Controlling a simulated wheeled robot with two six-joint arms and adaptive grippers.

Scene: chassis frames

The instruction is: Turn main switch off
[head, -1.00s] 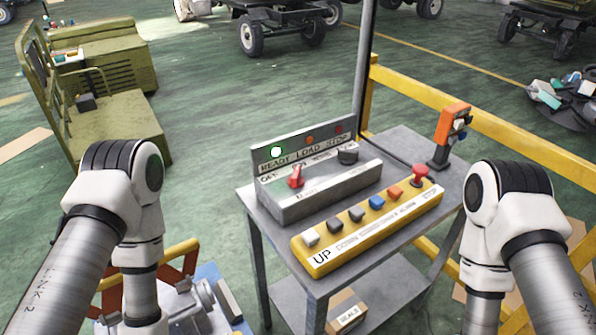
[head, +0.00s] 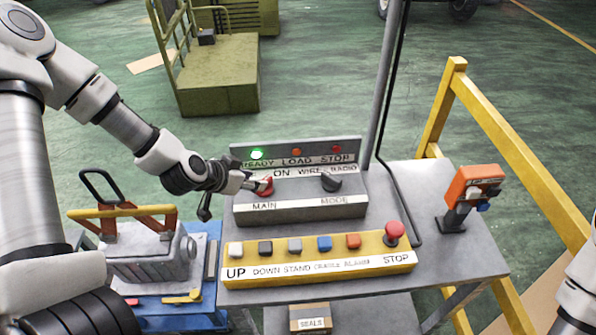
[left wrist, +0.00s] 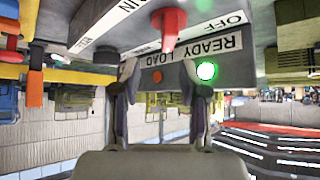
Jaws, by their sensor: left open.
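The red main switch (head: 265,186) is a knob on the grey control box (head: 300,211), above the label MAIN. In the left wrist view the red switch (left wrist: 170,27) appears upside down, with the word OFF beside it. My left gripper (head: 250,183) reaches in from the left and is at the switch, partly covering it and the OFF label. In the left wrist view its two open fingers (left wrist: 160,67) point at the switch, which shows between and beyond the tips. I cannot tell whether they touch it. My right gripper is out of view.
The green READY lamp (head: 257,154) is lit. A black mode knob (head: 331,182) sits right of the switch. A yellow button box (head: 318,266) lies in front, with a red stop button (head: 394,232). An orange pendant (head: 474,187) and yellow rail (head: 520,150) stand right.

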